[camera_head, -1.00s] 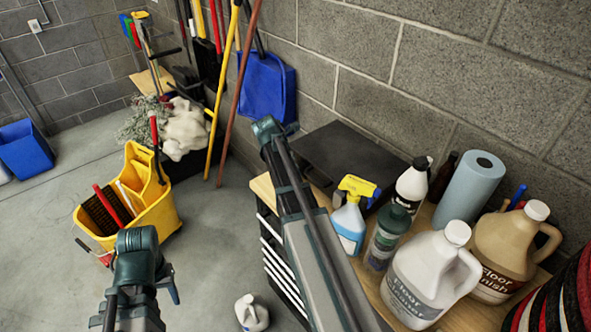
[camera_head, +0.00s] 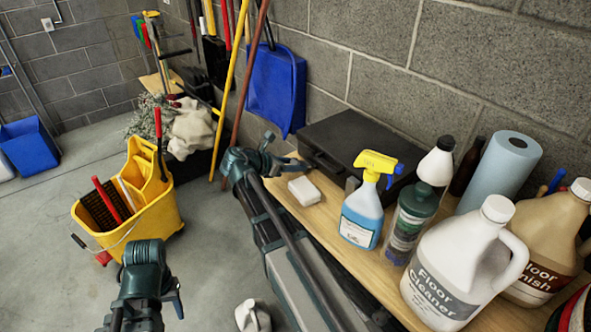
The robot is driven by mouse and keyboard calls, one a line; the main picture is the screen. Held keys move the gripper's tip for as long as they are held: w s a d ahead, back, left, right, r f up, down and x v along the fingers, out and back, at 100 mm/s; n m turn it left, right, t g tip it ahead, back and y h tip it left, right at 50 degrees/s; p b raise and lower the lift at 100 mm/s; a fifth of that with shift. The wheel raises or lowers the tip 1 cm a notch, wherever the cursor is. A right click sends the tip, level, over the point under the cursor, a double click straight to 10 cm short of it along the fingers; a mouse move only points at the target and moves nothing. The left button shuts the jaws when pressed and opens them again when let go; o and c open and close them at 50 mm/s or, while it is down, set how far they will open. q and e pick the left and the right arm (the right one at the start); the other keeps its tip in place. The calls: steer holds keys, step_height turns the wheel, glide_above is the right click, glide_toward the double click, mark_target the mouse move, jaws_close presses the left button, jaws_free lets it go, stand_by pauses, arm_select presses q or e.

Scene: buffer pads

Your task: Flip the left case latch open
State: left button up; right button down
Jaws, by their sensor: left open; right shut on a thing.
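The black case (camera_head: 365,145) lies closed on the wooden worktop against the block wall, in the middle of the head view. My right gripper (camera_head: 284,162) reaches up to the left end of the case's front. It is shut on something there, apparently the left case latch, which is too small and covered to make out. The case's handle (camera_head: 326,162) shows on the front face, to the right of the gripper. My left gripper (camera_head: 175,296) is open and empty, low over the floor at left, well away from the case.
On the worktop (camera_head: 318,215) are a white block (camera_head: 304,190), a spray bottle (camera_head: 362,215), a green-grey bottle (camera_head: 408,225), a floor cleaner jug (camera_head: 455,265) and a blue paper roll (camera_head: 500,170). A yellow mop bucket (camera_head: 150,215) stands on the floor at left.

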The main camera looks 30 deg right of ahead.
stand_by(0.5)
steer(key=c, duration=0.7)
jaws_free()
steer(key=shift+a+r, duration=0.2)
steer(key=shift+a, duration=0.15)
steer(key=p+v, duration=0.6)
steer(key=v, duration=0.7)
steer(key=shift+s+f, duration=0.1)
steer(key=shift+f, duration=0.05)
